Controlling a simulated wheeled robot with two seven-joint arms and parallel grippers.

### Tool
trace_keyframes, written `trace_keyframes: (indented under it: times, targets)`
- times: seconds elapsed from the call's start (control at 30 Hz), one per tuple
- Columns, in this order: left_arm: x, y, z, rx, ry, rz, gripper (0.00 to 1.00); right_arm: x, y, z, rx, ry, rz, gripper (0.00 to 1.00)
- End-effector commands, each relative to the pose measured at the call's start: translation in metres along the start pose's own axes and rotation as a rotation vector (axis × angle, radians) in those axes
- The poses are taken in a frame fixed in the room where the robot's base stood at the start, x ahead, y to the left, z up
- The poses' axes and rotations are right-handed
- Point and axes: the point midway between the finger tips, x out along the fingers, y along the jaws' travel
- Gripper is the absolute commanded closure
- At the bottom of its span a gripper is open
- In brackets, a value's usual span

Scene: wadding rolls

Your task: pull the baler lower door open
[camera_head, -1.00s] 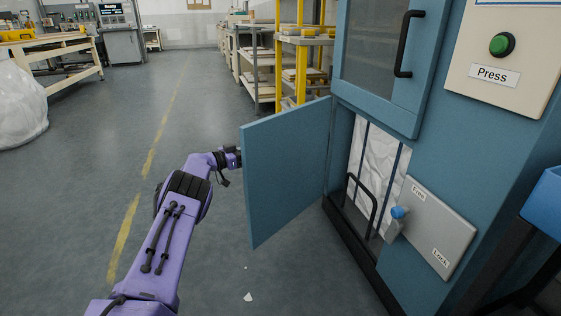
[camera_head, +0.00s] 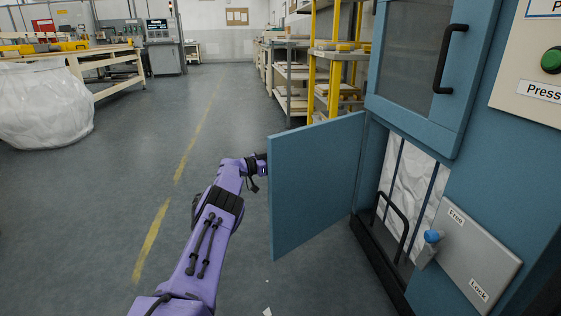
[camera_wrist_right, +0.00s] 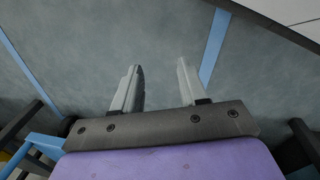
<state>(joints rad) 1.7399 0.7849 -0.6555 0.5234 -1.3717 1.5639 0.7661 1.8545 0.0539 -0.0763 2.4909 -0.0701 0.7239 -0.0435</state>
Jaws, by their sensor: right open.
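The baler's blue lower door (camera_head: 316,185) stands swung open to the left in the head view. Its opening shows white wrapped material (camera_head: 410,185) behind dark straps. My left arm reaches from the bottom to the door's free edge. The dark wrist end of my left gripper (camera_head: 257,165) is at that edge, and its fingers are hidden behind the door. I cannot tell whether they touch it. A lock lever with a blue knob (camera_head: 432,236) sits by the Free and Lock labels. My right gripper (camera_wrist_right: 161,65) is open and empty over grey floor in the right wrist view.
The upper baler door has a black handle (camera_head: 449,58). A black bar loop (camera_head: 394,220) stands in the lower opening. Yellow-posted shelving (camera_head: 334,70) stands behind the door. A white bag (camera_head: 45,105) lies far left. Grey floor is clear left of my arm.

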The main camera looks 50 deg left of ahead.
Motion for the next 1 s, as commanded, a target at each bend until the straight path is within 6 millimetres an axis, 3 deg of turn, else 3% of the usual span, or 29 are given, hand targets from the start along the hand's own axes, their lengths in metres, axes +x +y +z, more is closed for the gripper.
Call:
trace_keyframes:
  times: [0.27, 0.47, 0.63, 1.0]
  targets:
    - [-0.023, -0.004, -0.004, -0.004, -0.004, -0.011, 0.62, -0.013, -0.002, -0.010, 0.080, 0.087, 0.002, 0.57]
    - [-0.060, -0.002, -0.006, -0.004, -0.003, -0.007, 0.62, -0.037, -0.002, -0.033, 0.259, 0.284, 0.010, 0.57]
    - [-0.092, 0.000, -0.003, -0.002, -0.003, -0.001, 0.62, -0.051, 0.001, -0.040, 0.303, 0.336, 0.013, 0.57]
    - [-0.102, 0.001, 0.001, -0.001, -0.001, 0.003, 0.62, -0.052, 0.001, -0.040, 0.300, 0.336, 0.013, 0.57]
